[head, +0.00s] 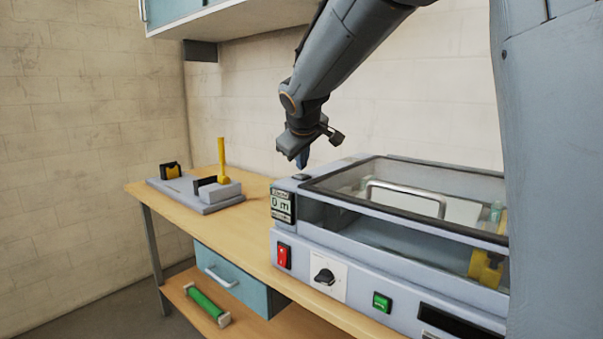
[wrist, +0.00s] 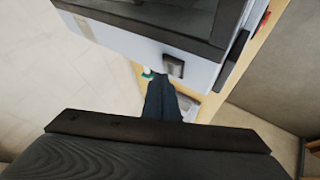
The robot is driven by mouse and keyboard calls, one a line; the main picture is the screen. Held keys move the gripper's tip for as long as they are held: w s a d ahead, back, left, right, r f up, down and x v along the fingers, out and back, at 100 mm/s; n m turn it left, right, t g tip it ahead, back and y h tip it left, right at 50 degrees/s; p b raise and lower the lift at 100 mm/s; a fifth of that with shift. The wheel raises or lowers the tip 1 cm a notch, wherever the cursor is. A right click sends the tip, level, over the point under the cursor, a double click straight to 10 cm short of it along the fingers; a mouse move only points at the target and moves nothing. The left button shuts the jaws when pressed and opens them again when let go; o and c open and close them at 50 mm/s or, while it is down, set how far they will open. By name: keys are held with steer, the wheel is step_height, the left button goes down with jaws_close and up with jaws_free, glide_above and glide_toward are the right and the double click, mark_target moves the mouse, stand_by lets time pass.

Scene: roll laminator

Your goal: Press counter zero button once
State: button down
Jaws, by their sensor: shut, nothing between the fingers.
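The laminator (head: 400,274) stands on the bench, with a counter display (head: 282,203) reading "0 m" at its front left corner. A small dark button (head: 300,177) sits on top of the casing just behind the display; no label on it is readable. A dark square button (wrist: 173,66) shows on the pale casing in the wrist view. My gripper (head: 302,163) is shut and empty, pointing down just above that top button. In the wrist view my gripper's fingers (wrist: 158,84) end beside the square button. Whether they touch the casing cannot be told.
The laminator's clear lid (head: 430,188) with a metal handle lies right of my gripper. A red switch (head: 284,256), a dark knob (head: 325,276) and a green button (head: 382,302) are on its front. A grey fixture (head: 205,200) stands on the bench at left, with bare wood between.

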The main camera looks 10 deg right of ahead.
mark_target(302, 176)
steer(key=shift+r, duration=0.2)
step_height(302, 176, up, 5)
steer(key=p, duration=0.4)
stand_by(0.3)
stand_by(0.5)
